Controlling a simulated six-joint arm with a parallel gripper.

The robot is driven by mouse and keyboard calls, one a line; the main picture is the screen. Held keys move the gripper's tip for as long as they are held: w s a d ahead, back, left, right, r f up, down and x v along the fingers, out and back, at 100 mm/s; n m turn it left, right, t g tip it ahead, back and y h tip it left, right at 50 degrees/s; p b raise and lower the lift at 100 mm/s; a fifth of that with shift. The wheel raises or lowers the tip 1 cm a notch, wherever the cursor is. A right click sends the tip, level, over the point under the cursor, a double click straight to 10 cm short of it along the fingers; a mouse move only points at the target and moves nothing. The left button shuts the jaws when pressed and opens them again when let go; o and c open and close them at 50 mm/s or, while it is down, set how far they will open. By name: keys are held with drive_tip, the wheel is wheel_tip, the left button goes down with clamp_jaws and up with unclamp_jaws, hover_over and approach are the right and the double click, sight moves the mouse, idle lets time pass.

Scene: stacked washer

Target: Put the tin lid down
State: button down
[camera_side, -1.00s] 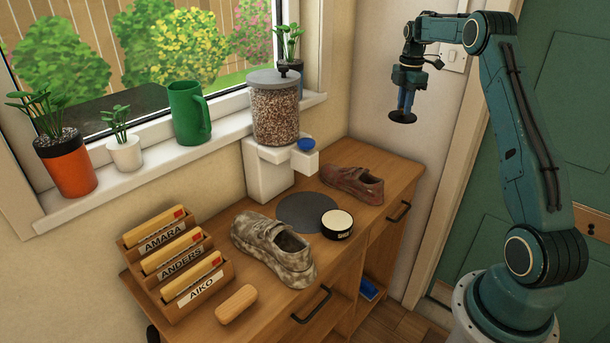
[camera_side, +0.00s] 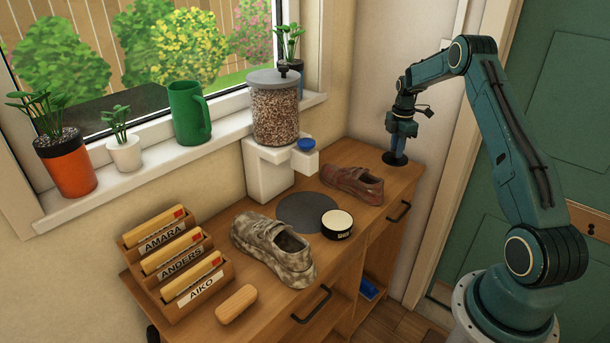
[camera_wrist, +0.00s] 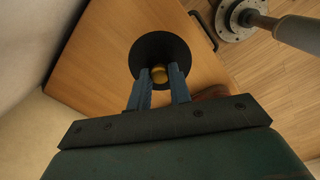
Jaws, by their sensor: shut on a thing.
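The tin lid (camera_side: 395,159) is a dark round disc at the far right end of the wooden cabinet top, lying level at or just above the wood; I cannot tell if it touches. It also shows in the wrist view (camera_wrist: 152,44), with a yellowish knob (camera_wrist: 159,73) between the blue fingers. My gripper (camera_side: 399,148) points down and is shut on the lid; it also shows in the wrist view (camera_wrist: 160,84). The open polish tin (camera_side: 337,222), with a cream top and dark side, stands beside a dark round mat (camera_side: 303,213).
A reddish shoe (camera_side: 353,184) lies left of the lid. A mottled shoe (camera_side: 273,248), a wooden block (camera_side: 236,303) and a labelled card rack (camera_side: 178,262) are farther left. A grain dispenser (camera_side: 275,112) stands at the wall. The wood around the lid is clear.

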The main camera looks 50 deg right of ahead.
sight(395, 161)
drive_tip(key=shift+f, duration=0.45)
drive_tip(key=shift+f, duration=2.15)
drive_tip(key=shift+f, duration=0.15)
drive_tip(key=c, duration=1.3)
unclamp_jaws()
wheel_tip(395, 161, up, 12)
drive_tip(key=shift+r, duration=0.2)
